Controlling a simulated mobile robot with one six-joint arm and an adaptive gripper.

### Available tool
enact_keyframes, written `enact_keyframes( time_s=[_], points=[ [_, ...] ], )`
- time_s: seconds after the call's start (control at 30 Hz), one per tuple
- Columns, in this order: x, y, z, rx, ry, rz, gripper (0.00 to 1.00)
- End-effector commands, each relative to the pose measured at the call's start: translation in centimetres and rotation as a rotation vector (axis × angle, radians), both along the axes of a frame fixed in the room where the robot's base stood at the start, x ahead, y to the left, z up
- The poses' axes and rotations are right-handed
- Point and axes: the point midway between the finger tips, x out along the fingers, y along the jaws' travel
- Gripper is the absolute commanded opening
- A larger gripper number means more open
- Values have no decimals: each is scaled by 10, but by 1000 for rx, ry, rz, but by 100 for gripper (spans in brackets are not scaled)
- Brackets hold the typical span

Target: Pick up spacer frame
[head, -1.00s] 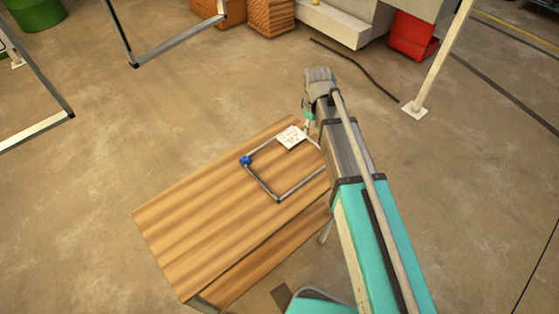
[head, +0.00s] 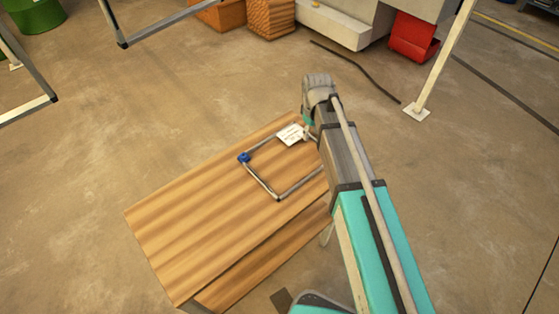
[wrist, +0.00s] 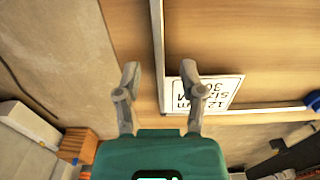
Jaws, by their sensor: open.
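The spacer frame (head: 262,180) is a thin grey rectangular frame lying on the wooden table top, with a blue piece (head: 243,158) at one corner and a white label (head: 290,135) at its far side. In the wrist view one bar of the frame (wrist: 158,45) runs between the two fingers of my gripper (wrist: 159,68). My gripper is open with nothing clamped. Contact between fingers and bar cannot be told. In the head view my arm hides part of the frame's right side.
The wooden table (head: 190,220) is bare left of the frame. Standing metal frames (head: 165,28) are at the upper left. A red bin (head: 412,38), a brown crate (head: 270,18) and a slanted post (head: 440,60) stand beyond. A dark cable (head: 355,68) lies on the floor.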

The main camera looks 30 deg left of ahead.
Motion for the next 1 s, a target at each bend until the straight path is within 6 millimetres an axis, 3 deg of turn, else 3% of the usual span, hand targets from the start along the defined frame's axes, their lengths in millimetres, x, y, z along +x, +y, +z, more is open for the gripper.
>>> enact_keyframes(
  time_s=[0.7,0.77,1.0],
  points=[
    [0,0,-5,0,0,0,51],
    [0,0,-5,0,0,0,44],
    [0,0,-5,0,0,0,0]
  ],
)
